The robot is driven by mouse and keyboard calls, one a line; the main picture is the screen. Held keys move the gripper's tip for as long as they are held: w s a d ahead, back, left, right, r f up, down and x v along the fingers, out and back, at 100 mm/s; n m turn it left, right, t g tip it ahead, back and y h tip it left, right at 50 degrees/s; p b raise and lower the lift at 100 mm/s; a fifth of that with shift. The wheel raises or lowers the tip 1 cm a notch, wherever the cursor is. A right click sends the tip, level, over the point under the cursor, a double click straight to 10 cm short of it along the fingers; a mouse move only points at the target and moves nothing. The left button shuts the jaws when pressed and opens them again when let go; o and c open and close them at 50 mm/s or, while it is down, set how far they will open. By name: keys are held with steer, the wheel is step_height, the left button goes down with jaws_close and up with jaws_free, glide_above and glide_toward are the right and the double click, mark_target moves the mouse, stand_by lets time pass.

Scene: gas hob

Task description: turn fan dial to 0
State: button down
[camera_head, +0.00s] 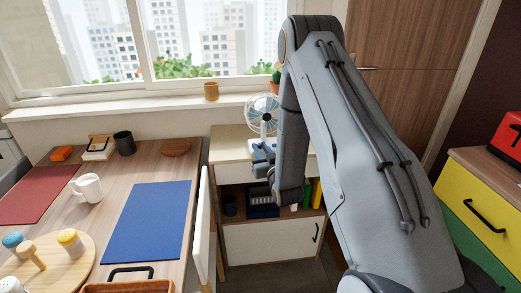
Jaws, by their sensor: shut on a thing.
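A small fan (262,115) with a round light-blue caged head stands on the pale cabinet (228,146) below the window. My arm comes down in front of the cabinet, just right of the fan. My gripper (262,158) is at the front of the fan's base and is shut on the fan dial. The dial is hidden by my gripper, so its setting cannot be read. My wrist and arm cover the right side of the fan's base.
A wooden table at left bears a blue mat (147,222), a white mug (88,187) and a dark cup (125,143). A cactus pot (274,85) stands close behind the fan. A yellow and green drawer unit (478,215) is at right.

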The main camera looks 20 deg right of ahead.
steer(key=c, duration=1.8)
jaws_free()
steer(key=shift+c, duration=0.2)
steer(key=shift+s, duration=0.15)
steer(key=s+b, duration=0.1)
steer(key=s, duration=0.6)
steer(key=shift+s, duration=0.25)
steer(key=s+a+r+g, duration=0.2)
steer(key=s+g, duration=0.4)
steer(key=s, duration=0.3)
steer(key=s+a+r+g, duration=0.2)
steer(key=s+g, duration=0.3)
steer(key=s, duration=0.5)
steer(key=s+a+r+g, duration=0.2)
steer(key=s+a+g, duration=0.2)
steer(key=s, duration=0.6)
steer(key=g, duration=0.2)
steer(key=shift+s+g, duration=0.15)
steer(key=shift+g, duration=0.15)
